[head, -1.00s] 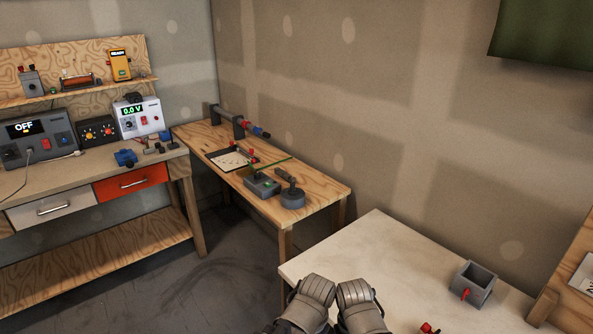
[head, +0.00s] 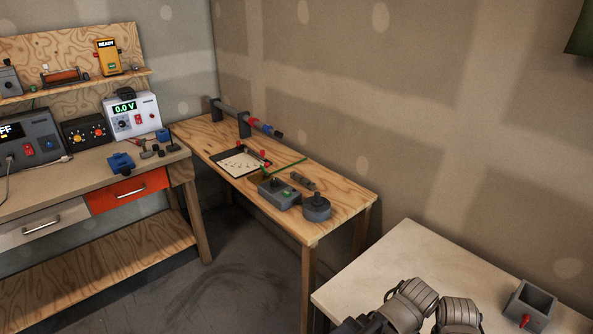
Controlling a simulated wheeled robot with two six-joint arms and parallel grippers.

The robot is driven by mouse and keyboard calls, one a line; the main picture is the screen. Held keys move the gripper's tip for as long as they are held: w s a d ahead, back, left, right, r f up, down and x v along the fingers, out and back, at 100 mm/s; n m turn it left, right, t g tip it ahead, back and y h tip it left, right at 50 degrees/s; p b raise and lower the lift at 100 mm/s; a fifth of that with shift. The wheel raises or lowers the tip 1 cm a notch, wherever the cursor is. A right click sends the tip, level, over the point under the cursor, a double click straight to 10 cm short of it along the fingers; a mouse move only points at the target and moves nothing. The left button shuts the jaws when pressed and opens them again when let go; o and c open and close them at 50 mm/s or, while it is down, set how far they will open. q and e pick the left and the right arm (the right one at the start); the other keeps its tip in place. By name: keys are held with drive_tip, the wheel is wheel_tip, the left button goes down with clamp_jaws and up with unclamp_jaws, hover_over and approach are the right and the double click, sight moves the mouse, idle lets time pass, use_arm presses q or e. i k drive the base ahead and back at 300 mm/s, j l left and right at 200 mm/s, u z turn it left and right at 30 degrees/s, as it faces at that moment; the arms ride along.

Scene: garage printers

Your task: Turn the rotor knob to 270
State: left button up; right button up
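A grey control box (head: 280,193) with a small green patch and a dark knob (head: 276,181) on top sits near the front of the narrow wooden table. Right beside it stands a dark grey round unit (head: 317,211) with an upright post on top. I cannot tell for certain which of these carries the rotor knob, and no angle reading is legible. Neither of my grippers is in view. Only grey segments of my arms show at the bottom right, well short of the wooden table.
The narrow wooden table (head: 345,202) also holds a tray (head: 225,164) and a mounted tube (head: 232,110). A pale table (head: 395,256) with a grey open box (head: 529,306) stands at the right. A workbench (head: 85,172) with instruments is at left. Bare floor (head: 250,260) lies between.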

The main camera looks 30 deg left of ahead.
sight(273, 183)
drive_tip(key=i+j+z, duration=0.15)
drive_tip(key=j, duration=0.65)
drive_tip(key=i+j+z, duration=0.15)
drive_tip(key=j, duration=0.7)
drive_tip(key=j+z, duration=0.15)
drive_tip(key=j, duration=1.2)
drive_tip(key=i+j, duration=0.15)
drive_tip(key=j, duration=0.35)
